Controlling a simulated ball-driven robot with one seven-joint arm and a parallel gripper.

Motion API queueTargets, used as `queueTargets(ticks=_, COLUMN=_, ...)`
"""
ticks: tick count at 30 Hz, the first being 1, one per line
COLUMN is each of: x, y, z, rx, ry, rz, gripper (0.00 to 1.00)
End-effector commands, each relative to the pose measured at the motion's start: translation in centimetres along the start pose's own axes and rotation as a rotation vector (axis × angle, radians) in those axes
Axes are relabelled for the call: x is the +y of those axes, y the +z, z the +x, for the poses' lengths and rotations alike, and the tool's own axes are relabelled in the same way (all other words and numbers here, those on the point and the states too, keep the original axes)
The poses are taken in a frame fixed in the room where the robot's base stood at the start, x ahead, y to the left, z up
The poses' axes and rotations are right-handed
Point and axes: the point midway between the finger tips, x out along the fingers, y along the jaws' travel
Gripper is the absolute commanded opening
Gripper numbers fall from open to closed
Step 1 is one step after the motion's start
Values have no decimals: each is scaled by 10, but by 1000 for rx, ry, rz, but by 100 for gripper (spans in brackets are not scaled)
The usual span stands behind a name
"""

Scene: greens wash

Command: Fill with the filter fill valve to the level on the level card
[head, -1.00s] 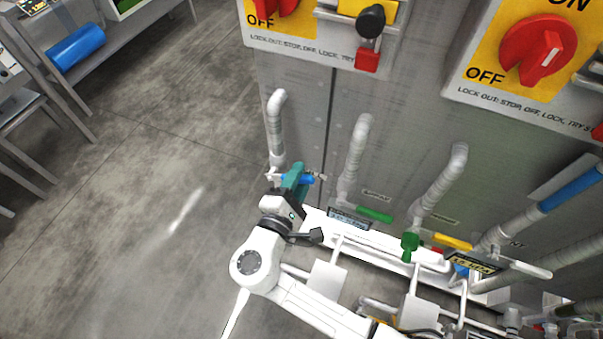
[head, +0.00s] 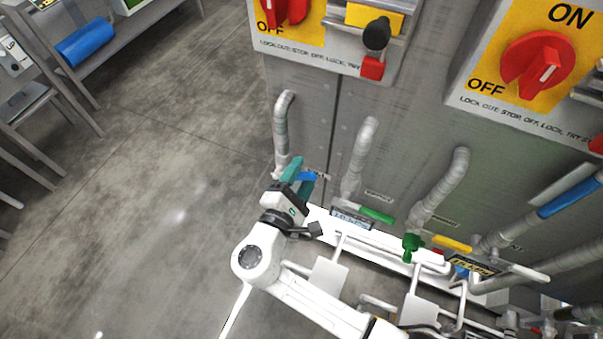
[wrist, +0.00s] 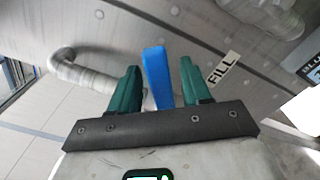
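The filter fill valve's blue handle (wrist: 157,77) stands upright between my gripper's two teal fingers in the wrist view, beside a FILL label (wrist: 224,68). My gripper (wrist: 160,88) is open, with a gap on each side of the handle. In the head view my gripper (head: 298,172) is at the foot of the leftmost grey pipe, and part of the blue handle (head: 307,178) shows by the fingers. A small display (head: 350,219) sits to the right, its text too small to read. I cannot identify the level card.
A green handle (head: 377,215), a green valve (head: 411,246) and a yellow handle (head: 452,244) lie along the pipework to the right. Red OFF/ON switches (head: 538,66) are on the cabinets above. The floor at left is clear; a blue roll (head: 84,45) lies beyond.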

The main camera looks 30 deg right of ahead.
Motion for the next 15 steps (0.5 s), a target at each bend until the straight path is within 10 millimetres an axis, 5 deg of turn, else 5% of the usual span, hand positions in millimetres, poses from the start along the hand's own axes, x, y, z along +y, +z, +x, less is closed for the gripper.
queueTargets(ticks=9, x=0, y=0, z=-3, rx=0, ry=0, rz=0, gripper=49)
queueTargets(ticks=15, x=-1, y=-1, z=-30, rx=4, ry=1, rz=1, gripper=49)
